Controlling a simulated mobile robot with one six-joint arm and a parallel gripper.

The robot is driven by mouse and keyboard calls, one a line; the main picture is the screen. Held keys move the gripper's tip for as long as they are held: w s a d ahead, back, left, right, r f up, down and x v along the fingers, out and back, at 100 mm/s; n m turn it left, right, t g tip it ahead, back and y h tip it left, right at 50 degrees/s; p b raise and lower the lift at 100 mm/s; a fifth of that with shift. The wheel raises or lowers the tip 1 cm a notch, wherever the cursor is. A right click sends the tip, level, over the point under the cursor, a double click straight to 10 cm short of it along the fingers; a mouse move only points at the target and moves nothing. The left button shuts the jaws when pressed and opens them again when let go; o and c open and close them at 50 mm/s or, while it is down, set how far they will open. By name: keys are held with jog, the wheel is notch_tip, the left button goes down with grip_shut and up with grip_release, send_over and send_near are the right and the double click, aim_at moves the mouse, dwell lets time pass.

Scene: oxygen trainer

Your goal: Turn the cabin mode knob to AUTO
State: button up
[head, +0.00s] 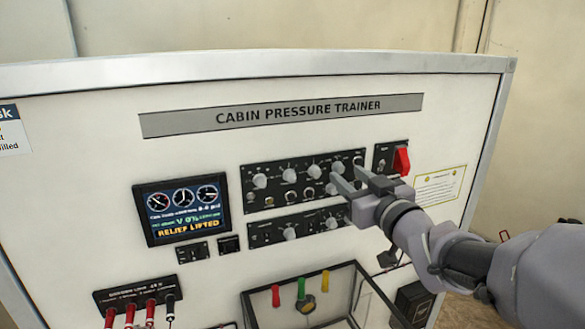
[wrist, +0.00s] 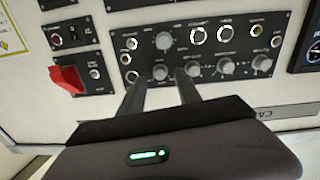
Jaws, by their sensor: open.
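The upper control panel (head: 248,206) is black with several grey knobs; its lettering is too small for me to tell which is the cabin mode knob or where it points. My gripper (head: 348,170) is at this panel's right end, its two fingers apart. In the wrist view, where the panel appears upside down, the open fingers (wrist: 159,77) straddle the line of sight to one grey knob (wrist: 159,72). That knob shows fully between the fingertips, and nothing is gripped. I cannot tell whether the fingers touch the panel.
A red switch guard (head: 401,161) is close to the right of my gripper and shows in the wrist view (wrist: 67,79). A lower knob panel (head: 262,236) sits beneath. A screen (head: 183,211) at left reads "RELIEF LIFTED". A framed box (head: 262,305) protrudes below.

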aim_at(339, 168)
jog(key=shift+w+a+r, duration=0.15)
jog(key=shift+w+a, duration=0.1)
jog(key=shift+w, duration=0.35)
jog(key=shift+x, duration=0.8)
jog(key=shift+s, duration=0.1)
grip_shut()
